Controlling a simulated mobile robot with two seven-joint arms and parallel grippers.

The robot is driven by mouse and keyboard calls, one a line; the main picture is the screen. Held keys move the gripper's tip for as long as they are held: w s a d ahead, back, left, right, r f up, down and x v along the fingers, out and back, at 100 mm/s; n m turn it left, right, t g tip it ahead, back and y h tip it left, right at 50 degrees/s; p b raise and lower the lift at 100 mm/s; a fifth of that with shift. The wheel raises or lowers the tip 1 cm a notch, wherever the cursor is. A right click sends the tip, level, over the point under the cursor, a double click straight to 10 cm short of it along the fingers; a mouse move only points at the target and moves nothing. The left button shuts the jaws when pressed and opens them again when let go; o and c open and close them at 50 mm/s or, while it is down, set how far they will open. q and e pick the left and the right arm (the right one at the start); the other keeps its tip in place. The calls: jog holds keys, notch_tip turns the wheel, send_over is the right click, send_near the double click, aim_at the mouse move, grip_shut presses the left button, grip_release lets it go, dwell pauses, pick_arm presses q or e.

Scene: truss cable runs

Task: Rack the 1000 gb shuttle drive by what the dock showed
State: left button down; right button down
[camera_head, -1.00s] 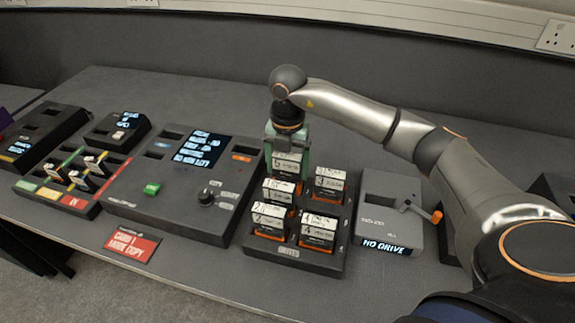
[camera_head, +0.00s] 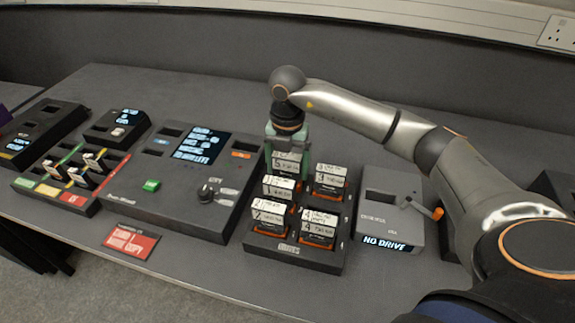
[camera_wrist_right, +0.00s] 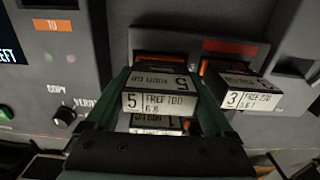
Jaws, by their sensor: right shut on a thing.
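My right gripper (camera_head: 285,145) points down at the back left of the dark drive rack (camera_head: 292,259). It is shut on shuttle drive 5 (camera_head: 286,164), with a finger on each side. In the right wrist view, drive 5 (camera_wrist_right: 160,100) sits between the green fingers (camera_wrist_right: 160,112), its handwritten label only partly legible. I cannot tell whether it is fully seated. Drive 3 (camera_head: 330,177) stands to its right, drive 1 (camera_head: 278,188) in front, drives 2 (camera_head: 268,214) and 4 (camera_head: 319,221) in the front row. The dock (camera_head: 388,207) reads "NO DRIVE". My left gripper is out of view.
Left of the rack is a copier console (camera_head: 180,195) with a lit screen, green button and knob. A red "CARD 1 MODE COPY" card (camera_head: 131,241) lies before it. A card rack (camera_head: 72,197) and small units stand farther left. The table behind the rack is clear.

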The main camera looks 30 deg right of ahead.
aim_at(288, 156)
jog(key=shift+f+b, duration=0.3)
jog(key=shift+f, duration=0.25)
grip_release()
jog(key=shift+r, duration=0.1)
dwell(0.5)
notch_tip(288, 156, up, 7)
jog(key=p, duration=0.6)
jog(key=shift+r, duration=0.2)
jog(key=shift+f, duration=0.1)
jog(key=shift+s, duration=0.1)
